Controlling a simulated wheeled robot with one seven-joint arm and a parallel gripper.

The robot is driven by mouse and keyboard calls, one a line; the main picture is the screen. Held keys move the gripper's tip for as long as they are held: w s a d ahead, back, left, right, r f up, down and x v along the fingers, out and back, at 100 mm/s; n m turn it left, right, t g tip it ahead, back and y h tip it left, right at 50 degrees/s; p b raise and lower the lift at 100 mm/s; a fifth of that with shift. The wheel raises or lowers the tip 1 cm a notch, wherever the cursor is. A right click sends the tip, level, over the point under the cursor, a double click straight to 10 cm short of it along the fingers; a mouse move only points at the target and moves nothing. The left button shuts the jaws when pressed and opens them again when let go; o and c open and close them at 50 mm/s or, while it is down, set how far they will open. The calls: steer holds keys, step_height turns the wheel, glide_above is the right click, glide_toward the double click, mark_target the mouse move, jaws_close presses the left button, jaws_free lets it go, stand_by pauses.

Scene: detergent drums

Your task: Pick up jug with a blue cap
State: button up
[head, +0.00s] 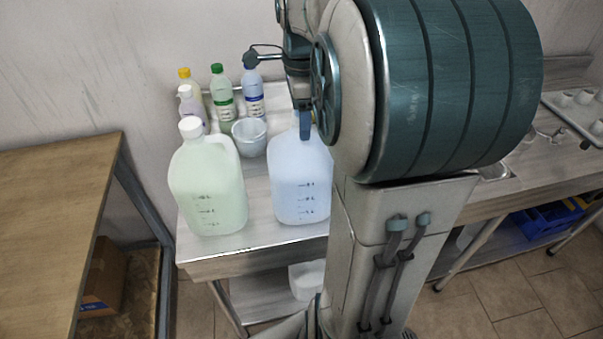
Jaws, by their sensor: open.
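A jug with pale blue liquid (297,190) stands upright near the front of the small table. A bit of its blue cap (296,118) shows at the top; the rest of the top is hidden by my arm. A second jug with pale green liquid and a white cap (208,185) stands upright to its left. My gripper (304,122) is above the blue-liquid jug, at its top, partly covered by my arm. One finger shows by the jug's neck; I cannot tell whether it touches.
Bottles with yellow (184,74), green (217,69) and blue caps (250,62) stand at the back, with a pump bottle (191,107) and grey cup (249,136). A wooden table (60,190) is left. A counter (505,180) is right.

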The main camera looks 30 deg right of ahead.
jaws_close()
steer(key=shift+r, duration=0.15)
